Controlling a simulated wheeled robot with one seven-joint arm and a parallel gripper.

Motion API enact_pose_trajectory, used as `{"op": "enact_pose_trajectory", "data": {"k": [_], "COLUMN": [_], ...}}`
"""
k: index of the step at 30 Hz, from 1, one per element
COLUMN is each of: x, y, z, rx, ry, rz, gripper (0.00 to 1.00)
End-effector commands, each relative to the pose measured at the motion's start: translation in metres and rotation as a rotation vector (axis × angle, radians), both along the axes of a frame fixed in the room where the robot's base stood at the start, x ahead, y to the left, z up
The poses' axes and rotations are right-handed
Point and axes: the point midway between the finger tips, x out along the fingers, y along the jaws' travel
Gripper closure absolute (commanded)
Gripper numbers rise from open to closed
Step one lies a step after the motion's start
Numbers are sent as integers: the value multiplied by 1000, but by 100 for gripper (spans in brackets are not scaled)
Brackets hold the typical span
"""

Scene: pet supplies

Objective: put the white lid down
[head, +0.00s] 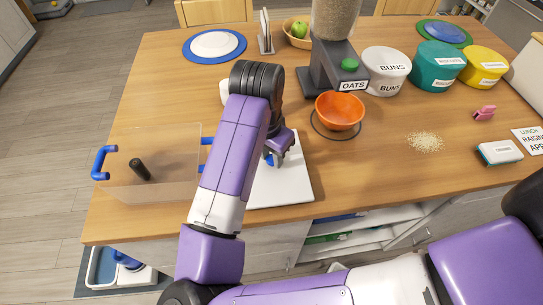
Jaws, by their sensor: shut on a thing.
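My gripper (275,160) points down over the white board (290,187) near the table's front edge, right of the clear tray. It is shut on the white lid, but my wrist and arm hide most of what it holds. I cannot pick out the lid's outline against the white board. A small blue part shows at the fingertips. I cannot tell whether the lid touches the board. A white object (224,92) is partly hidden behind my arm.
A clear tray (125,180) with blue handles holds a dark cylinder (140,169). An orange bowl (340,111) stands below the oats dispenser (335,75). Tubs, including the white buns tub (386,72), stand at the back right. Spilled oats (425,142) lie right. Table between bowl and spill is clear.

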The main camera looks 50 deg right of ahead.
Motion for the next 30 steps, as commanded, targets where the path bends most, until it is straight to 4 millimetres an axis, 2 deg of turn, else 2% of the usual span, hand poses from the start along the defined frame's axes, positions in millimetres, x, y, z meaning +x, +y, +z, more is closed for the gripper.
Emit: {"op": "enact_pose_trajectory", "data": {"k": [3,13,14,17,26,30], "x": [0,0,0,0,0,0], "y": [0,0,0,0,0,0], "z": [-10,-14,-13,-12,-12,-4], "rx": [-1,-1,-1,-1,-1,-2], "ry": [0,0,0,0,0,-1], "rz": [1,0,0,0,0,-1], "gripper": [100,100,69,51,51,51]}}
